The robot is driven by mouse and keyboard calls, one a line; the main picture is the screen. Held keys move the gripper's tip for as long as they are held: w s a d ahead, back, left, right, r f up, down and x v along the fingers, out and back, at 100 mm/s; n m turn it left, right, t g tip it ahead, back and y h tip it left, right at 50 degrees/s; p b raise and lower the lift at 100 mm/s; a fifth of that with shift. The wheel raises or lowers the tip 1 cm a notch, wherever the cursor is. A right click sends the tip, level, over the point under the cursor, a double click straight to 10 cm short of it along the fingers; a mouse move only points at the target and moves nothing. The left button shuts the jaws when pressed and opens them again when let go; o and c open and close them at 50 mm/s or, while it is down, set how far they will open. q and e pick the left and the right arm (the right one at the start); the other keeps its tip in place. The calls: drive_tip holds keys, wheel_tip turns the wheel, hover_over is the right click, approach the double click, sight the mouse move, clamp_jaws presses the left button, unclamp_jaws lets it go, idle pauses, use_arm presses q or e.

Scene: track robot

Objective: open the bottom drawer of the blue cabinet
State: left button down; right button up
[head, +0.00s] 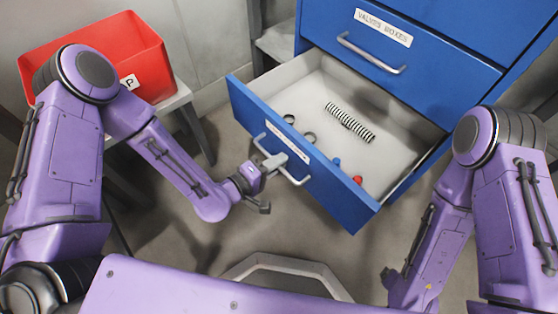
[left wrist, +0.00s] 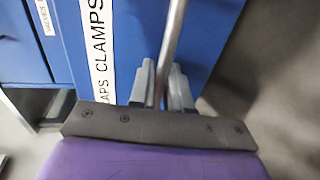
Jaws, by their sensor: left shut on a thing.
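The blue cabinet (head: 455,32) stands at the upper right of the head view. Its lowest visible drawer (head: 345,198) is pulled well out, and its pale inside shows. The drawer's metal bar handle (head: 296,179) is on its blue front, beside a white label. My left gripper (head: 270,164) is shut on this handle. In the left wrist view the handle (left wrist: 174,35) runs between the two grey fingers (left wrist: 162,85), next to a label reading CLAMPS (left wrist: 98,45). My right gripper (head: 390,280) hangs low at the right, partly hidden, away from the drawer.
The drawer holds a striped coil (head: 349,122), dark rings (head: 309,137), and small blue and red items (head: 358,180). The closed drawer above has a handle (head: 370,55) and a VALVES BOXES label. A red bin (head: 135,52) sits on a stand at left. Floor before the drawer is open.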

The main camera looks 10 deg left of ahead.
use_arm(q)
drive_tip(key=shift+s+d, duration=0.15)
drive_tip(key=shift+s, duration=0.05)
drive_tip(key=c, duration=1.3)
unclamp_jaws()
drive_tip(key=shift+c, duration=0.2)
drive_tip(key=p+v, duration=0.2)
drive_tip(key=v, duration=0.8)
drive_tip(key=shift+s+a+p, duration=0.2)
drive_tip(key=shift+a+p, duration=0.05)
drive_tip(key=shift+p, duration=0.1)
